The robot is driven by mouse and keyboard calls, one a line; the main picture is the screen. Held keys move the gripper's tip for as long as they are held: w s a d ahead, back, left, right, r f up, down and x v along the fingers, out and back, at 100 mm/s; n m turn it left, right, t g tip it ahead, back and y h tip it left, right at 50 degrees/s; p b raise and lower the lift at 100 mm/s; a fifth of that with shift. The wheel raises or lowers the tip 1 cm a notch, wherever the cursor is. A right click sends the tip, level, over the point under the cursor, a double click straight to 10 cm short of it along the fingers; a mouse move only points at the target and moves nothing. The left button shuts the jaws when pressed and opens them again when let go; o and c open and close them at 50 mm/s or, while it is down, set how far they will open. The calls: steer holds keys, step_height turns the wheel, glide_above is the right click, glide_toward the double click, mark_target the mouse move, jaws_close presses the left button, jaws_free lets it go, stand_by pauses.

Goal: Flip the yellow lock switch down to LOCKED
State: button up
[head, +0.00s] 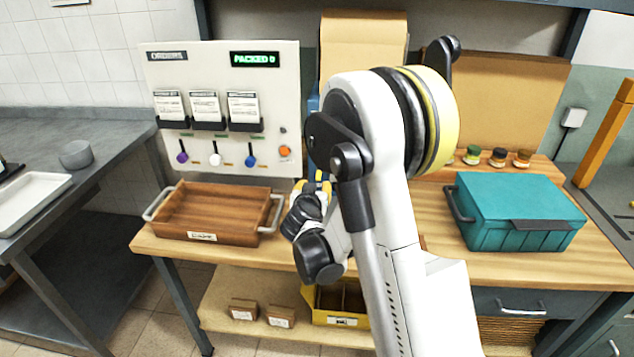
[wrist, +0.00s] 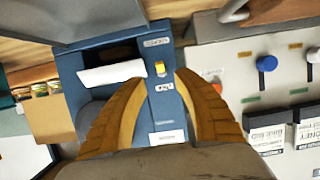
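The yellow lock switch (wrist: 160,68) is a small knob on the front of a blue box (wrist: 110,62), between two small white labels whose text I cannot read. Which position it is in is unclear. My gripper (wrist: 160,80) is open, its two tan fingers spread to either side below the switch in the wrist view. I cannot tell whether they touch the panel.
A white paper (wrist: 112,74) sticks out of the box's slot. Left of the box, a panel (head: 222,58) carries purple, white and blue knobs and an orange button. A wooden tray (head: 215,238) and a teal case (head: 520,195) stand on the bench. Small jars (head: 498,157) stand behind.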

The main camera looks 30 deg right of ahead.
steer(key=v, duration=0.3)
steer(key=shift+s+a, duration=0.1)
steer(key=shift+s, duration=0.05)
stand_by(0.3)
steer(key=s+a+r+n+g+y, duration=0.1)
steer(key=s+a+r+n+y, duration=0.1)
steer(key=s+a, duration=0.3)
steer(key=s+a+r+n+g+y, duration=0.2)
steer(key=s+a, duration=0.3)
steer(key=s, duration=0.9)
steer(key=s+a+r+n+g+y, duration=0.1)
steer(key=s+a+r+n+y, duration=0.1)
steer(key=s, duration=0.8)
steer(key=a+r+y, duration=0.1)
steer(key=a+y, duration=0.1)
steer(key=a, duration=0.1)
steer(key=shift+n+g, duration=0.3)
steer(key=shift+n, duration=0.1)
